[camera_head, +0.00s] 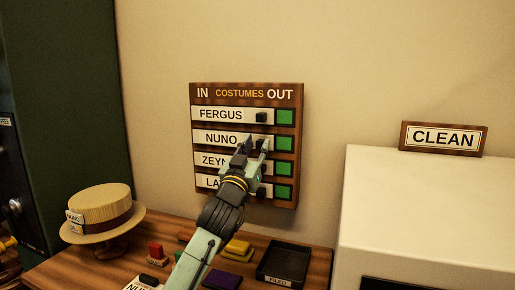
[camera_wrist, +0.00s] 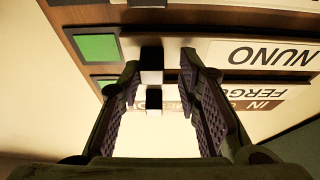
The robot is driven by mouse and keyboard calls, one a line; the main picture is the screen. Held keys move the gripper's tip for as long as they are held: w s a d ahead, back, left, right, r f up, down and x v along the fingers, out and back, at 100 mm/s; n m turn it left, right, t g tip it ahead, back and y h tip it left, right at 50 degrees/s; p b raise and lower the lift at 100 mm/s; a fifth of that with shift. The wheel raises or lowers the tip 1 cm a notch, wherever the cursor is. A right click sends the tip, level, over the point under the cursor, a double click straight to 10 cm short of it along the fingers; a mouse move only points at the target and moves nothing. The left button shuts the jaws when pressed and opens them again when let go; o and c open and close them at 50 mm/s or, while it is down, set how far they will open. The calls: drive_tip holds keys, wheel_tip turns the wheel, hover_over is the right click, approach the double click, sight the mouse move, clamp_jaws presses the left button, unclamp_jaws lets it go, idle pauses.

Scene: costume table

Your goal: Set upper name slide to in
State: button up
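The wooden name board (camera_head: 247,88) hangs on the wall, with IN at its left and OUT at its right. Its upper name slide, FERGUS (camera_head: 222,114), lies toward the IN side; its black knob (camera_head: 261,117) is near the right end, beside a green square (camera_head: 285,117). In the wrist view the FERGUS knob (camera_wrist: 154,99) is below the NUNO knob (camera_wrist: 151,57). My gripper (camera_head: 254,146) is in front of the NUNO row (camera_head: 219,138), below FERGUS. Its fingers (camera_wrist: 158,70) are apart, with the NUNO knob appearing between their tips. Contact cannot be told.
ZEYN (camera_head: 212,160) and a lowest slide are partly hidden by my arm. Below, the table holds a straw hat (camera_head: 100,203), coloured blocks (camera_head: 237,247) and a black tray (camera_head: 283,262). A white cabinet (camera_head: 425,205) stands right, under a CLEAN sign (camera_head: 443,138).

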drive_tip(key=shift+o, duration=0.5)
drive_tip(key=shift+d, duration=0.1)
drive_tip(key=v, duration=1.2)
